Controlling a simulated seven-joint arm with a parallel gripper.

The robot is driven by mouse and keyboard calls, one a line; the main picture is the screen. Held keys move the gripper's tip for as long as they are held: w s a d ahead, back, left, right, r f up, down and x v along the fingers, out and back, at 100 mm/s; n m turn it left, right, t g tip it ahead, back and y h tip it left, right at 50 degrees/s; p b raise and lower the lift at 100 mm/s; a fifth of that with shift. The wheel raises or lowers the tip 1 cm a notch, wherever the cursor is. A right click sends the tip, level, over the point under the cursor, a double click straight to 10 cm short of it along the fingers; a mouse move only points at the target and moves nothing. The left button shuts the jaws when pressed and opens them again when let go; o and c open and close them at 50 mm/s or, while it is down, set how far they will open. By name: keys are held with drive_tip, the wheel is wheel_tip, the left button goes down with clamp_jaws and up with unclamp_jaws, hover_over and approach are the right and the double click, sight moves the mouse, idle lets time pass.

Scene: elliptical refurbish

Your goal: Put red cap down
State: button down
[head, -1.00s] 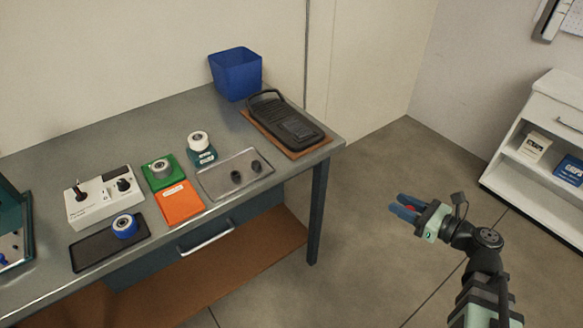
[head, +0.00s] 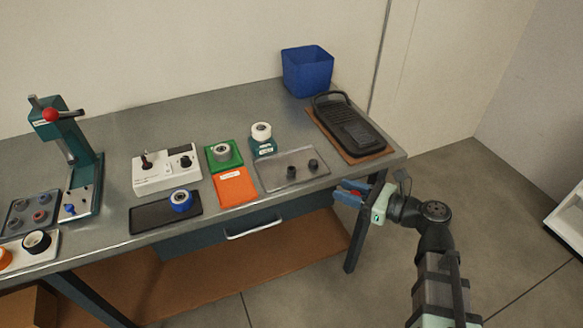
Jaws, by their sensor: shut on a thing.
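My gripper (head: 350,192) is beside the bench's front right corner, with its blue fingers pointing left. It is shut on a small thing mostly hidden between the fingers. A trace of red showed there earlier, so it looks like the red cap, though its shape cannot be made out. A grey tray (head: 22,204) at the far left holds several small round parts, one reddish.
The bench (head: 225,112) also carries a blue bin (head: 307,70), a black handheld device (head: 345,122), a green pad (head: 212,163), an orange pad (head: 234,187), a white control box (head: 165,172), a dark mat (head: 150,215) and a press (head: 75,150). A white shelf (head: 570,222) stands at right.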

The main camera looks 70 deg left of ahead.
drive_tip(key=s+a+r+n+g+h, duration=0.1)
drive_tip(key=s+a+r+g, duration=0.15)
drive_tip(key=s+a, duration=0.55)
drive_tip(key=s+a+r+n+g+h, duration=0.1)
drive_tip(key=s+a+r+n, duration=0.3)
drive_tip(key=s, duration=0.9)
drive_tip(key=m+t+y, duration=0.4)
drive_tip(key=m+t, duration=0.3)
hover_over(266, 171)
drive_tip(key=shift+g, duration=0.25)
drive_tip(key=shift+f, duration=4.65)
drive_tip(key=shift+f, duration=0.4)
